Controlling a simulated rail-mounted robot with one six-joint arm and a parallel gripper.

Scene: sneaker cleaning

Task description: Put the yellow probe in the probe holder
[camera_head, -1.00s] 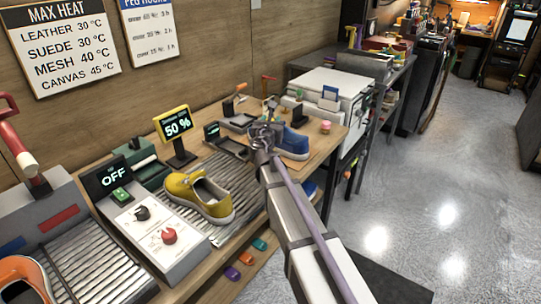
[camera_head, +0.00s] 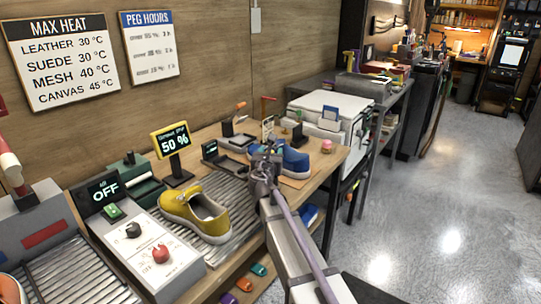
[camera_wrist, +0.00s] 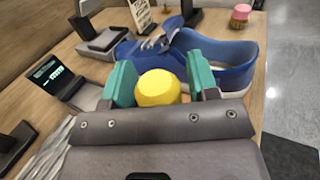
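The yellow probe (camera_wrist: 158,88) shows its rounded yellow end between the two teal finger pads of my gripper (camera_wrist: 160,85) in the wrist view. The pads close on it from both sides; its far end is hidden. In the head view my gripper (camera_head: 264,165) is above the bench, just left of the blue sneaker (camera_head: 292,160). The blue sneaker lies directly beyond the fingers in the wrist view (camera_wrist: 228,60). A grey block with a raised edge (camera_wrist: 104,42) stands beyond the left finger; I cannot tell whether it is the probe holder.
A small black screen unit (camera_wrist: 52,80) is left of the fingers. A yellow sneaker (camera_head: 182,204) sits on the slatted rack (camera_head: 238,196), near the yellow-framed 50 % display (camera_head: 172,140). A pink jar (camera_head: 326,146) stands near the bench's right end. The aisle (camera_head: 430,200) is clear.

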